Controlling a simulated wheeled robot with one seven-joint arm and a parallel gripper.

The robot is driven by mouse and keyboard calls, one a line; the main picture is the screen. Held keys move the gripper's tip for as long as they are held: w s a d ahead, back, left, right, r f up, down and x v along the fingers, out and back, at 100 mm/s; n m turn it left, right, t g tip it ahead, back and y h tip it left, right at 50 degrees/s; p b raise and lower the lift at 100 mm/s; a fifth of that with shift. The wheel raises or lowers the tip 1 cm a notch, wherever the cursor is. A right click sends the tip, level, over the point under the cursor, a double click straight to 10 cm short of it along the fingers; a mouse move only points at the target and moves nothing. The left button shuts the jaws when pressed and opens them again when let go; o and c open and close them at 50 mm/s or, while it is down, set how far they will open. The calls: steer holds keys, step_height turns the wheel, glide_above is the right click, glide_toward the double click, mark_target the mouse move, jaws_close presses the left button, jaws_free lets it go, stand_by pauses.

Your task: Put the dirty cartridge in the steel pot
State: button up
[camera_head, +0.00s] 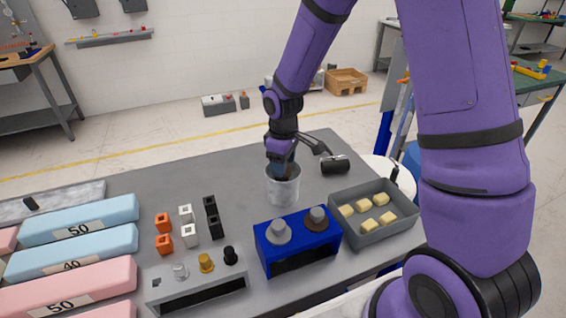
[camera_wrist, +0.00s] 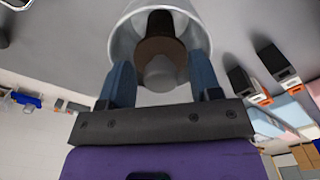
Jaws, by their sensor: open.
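The steel pot (camera_head: 283,190) stands on the grey table in the head view, and its rim fills the top of the wrist view (camera_wrist: 119,45). A brown cartridge with a grey knob (camera_wrist: 160,70) is inside or at the mouth of the pot, with a dark part beyond it. My gripper (camera_wrist: 160,82) is open, its two blue fingers on either side of the knob with gaps visible. In the head view my gripper (camera_head: 281,168) is at the pot's mouth. A second brown cartridge with a grey knob (camera_head: 317,218) and a pale grey one (camera_head: 278,232) sit in the blue holder (camera_head: 300,245).
A grey tray with yellowish cubes (camera_head: 345,236) is right of the blue holder. A black cylinder (camera_head: 335,164) lies behind the pot's right side. Left are orange, white and black blocks (camera_head: 164,243), a grey knob stand (camera_head: 195,290) and foam bars (camera_head: 80,220).

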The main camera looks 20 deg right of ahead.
step_height(320, 180, up, 12)
steer(key=shift+r, duration=0.15)
stand_by(0.3)
steer(key=s+d+r+m+t, duration=0.1)
steer(key=s+d+r+m, duration=0.1)
steer(key=s+r, duration=0.4)
steer(key=s+d+r+m+t, duration=0.2)
steer(key=s+d+r+m, duration=0.1)
steer(key=s+r, duration=0.35)
steer(key=s+d+r+m+t, duration=0.1)
steer(key=s+r+m, duration=0.1)
steer(key=s, duration=0.4)
steer(key=s+d+r+m+t, duration=0.1)
steer(key=s+r+m, duration=0.1)
steer(key=s, duration=0.5)
steer(key=shift+s, duration=0.15)
